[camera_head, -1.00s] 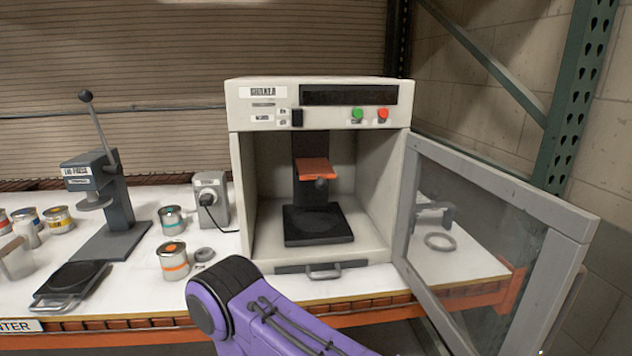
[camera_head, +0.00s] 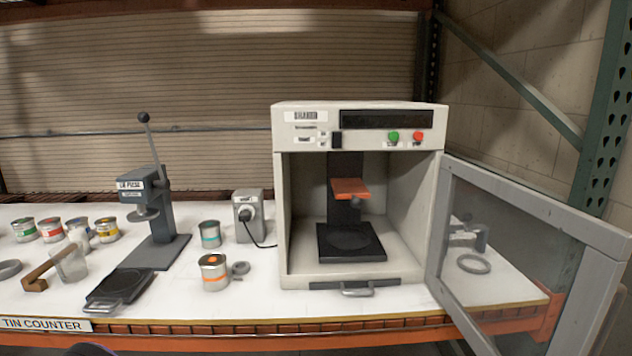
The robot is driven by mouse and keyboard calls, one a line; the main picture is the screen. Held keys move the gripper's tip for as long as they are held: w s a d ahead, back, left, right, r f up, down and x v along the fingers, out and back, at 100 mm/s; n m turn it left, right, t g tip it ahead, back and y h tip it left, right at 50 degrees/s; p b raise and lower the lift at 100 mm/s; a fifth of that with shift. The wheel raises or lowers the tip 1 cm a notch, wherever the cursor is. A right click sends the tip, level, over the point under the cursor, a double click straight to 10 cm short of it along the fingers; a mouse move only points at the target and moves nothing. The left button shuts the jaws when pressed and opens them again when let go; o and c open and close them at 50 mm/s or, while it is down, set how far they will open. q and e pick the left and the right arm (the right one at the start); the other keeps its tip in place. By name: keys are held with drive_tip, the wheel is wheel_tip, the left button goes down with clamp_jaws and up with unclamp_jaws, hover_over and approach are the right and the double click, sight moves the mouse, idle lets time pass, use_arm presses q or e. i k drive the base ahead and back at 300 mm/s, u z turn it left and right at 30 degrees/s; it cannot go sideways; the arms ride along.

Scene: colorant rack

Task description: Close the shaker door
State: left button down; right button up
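The shaker (camera_head: 300,200) is a pale box cabinet on the white counter, right of the middle. Its door (camera_head: 437,235) has a grey frame and a clear pane. The door is hinged at the cabinet's right side and stands wide open, swung out to the right and towards me. Inside the shaker are a black platform (camera_head: 350,242) and an orange clamp plate (camera_head: 350,188), with no tin between them. Neither gripper shows in the head view. Only a small dark purple piece of my arm shows at the bottom left edge.
An orange-banded tin (camera_head: 214,272) and a teal-banded tin (camera_head: 210,234) stand left of the shaker. A lid press (camera_head: 152,205), a scale (camera_head: 119,287) and several tins are farther left. A rack upright (camera_head: 600,120) stands behind the door at right.

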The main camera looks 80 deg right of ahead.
sight(596, 298)
drive_tip(key=i, duration=0.5)
drive_tip(key=z, duration=3.2)
drive_tip(key=i, duration=0.5)
drive_tip(key=u, duration=0.05)
drive_tip(key=k, duration=0.5)
drive_tip(key=u, duration=1.6)
drive_tip(key=k, duration=1.05)
drive_tip(key=z, duration=1.85)
drive_tip(key=i, duration=0.5)
drive_tip(key=u, duration=0.05)
